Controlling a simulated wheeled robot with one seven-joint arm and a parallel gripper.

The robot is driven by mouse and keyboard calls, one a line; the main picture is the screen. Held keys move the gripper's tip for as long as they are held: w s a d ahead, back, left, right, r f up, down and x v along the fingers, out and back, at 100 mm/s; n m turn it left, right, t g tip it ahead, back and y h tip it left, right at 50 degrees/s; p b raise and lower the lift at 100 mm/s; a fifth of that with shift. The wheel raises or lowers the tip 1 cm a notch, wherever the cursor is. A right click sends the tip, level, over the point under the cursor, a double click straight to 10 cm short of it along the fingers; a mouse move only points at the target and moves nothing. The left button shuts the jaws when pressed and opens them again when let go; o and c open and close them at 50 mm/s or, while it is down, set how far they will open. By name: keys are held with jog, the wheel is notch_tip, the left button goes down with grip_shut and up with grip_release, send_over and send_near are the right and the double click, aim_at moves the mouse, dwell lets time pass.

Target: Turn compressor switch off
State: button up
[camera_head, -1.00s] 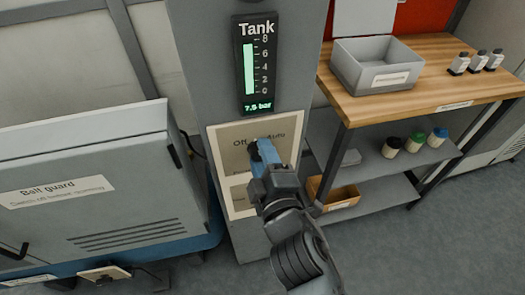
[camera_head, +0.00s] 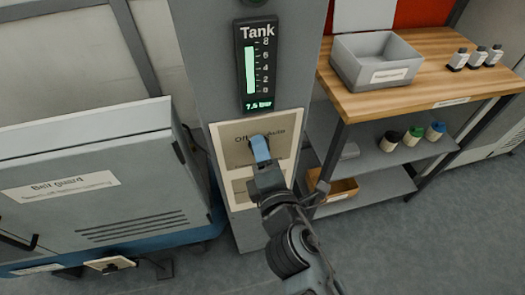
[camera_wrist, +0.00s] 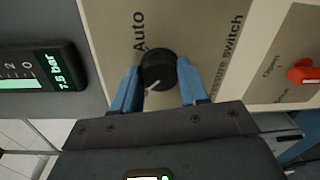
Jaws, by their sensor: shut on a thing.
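A black round switch knob (camera_wrist: 160,68) sits on a beige panel (camera_wrist: 200,15) marked "Auto" and "pressure switch" in the wrist view. Its white pointer line points to the lower left there, away from "Auto". My gripper (camera_wrist: 158,80) has its two blue fingers on either side of the knob, shut on it. In the head view the panel (camera_head: 287,128) shows "Off" at left and "Auto" at right. My gripper (camera_head: 260,147) reaches its upper part there and hides most of the knob. The "Off" label is hidden in the wrist view.
The tank gauge (camera_head: 257,65) above the panel reads about 7.5 bar. A red knob (camera_wrist: 303,72) near "Open" shows in the wrist view. A belt guard cabinet (camera_head: 90,185) stands left. A wooden-topped shelf (camera_head: 420,85) with a grey bin (camera_head: 375,60) stands right.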

jog(key=shift+f, duration=0.1)
jog(key=o, duration=1.1)
jog(key=shift+c, duration=0.2)
jog(key=b+v, duration=0.1)
jog(key=v, duration=0.6)
jog(key=shift+s, duration=0.4)
jog(key=shift+d, duration=0.15)
